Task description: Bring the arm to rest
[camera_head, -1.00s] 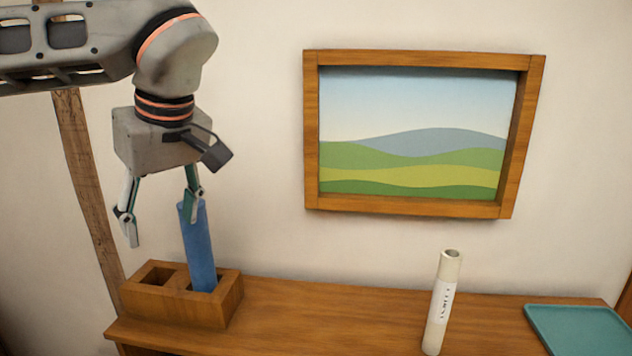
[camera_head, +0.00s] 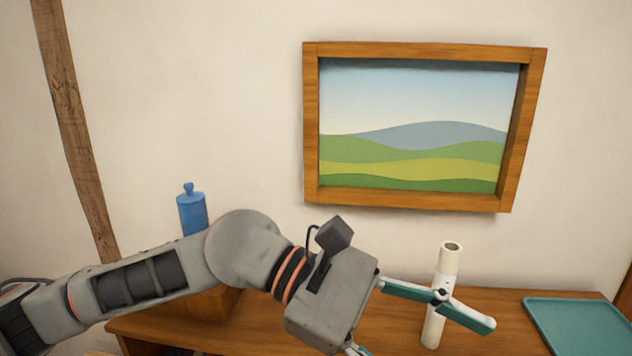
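My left arm reaches in from the left, low across the picture. Its gripper (camera_head: 452,346) points right and slightly down, with its fingers spread. The upper finger crosses in front of a white tube (camera_head: 449,262) standing upright on the wooden shelf (camera_head: 505,315). Whether the finger touches the tube I cannot tell. The other finger is mostly cut off by the bottom edge. No object shows in this gripper. A blue cylinder (camera_head: 192,214) with a small knob on top stands behind my arm, its lower part hidden. My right gripper is not in view.
The wooden holder (camera_head: 213,305) under the blue cylinder is mostly hidden by my arm. A teal tray (camera_head: 580,330) lies at the shelf's right. A framed landscape picture (camera_head: 312,130) hangs on the wall above. The upper left is clear wall and a wooden post (camera_head: 70,110).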

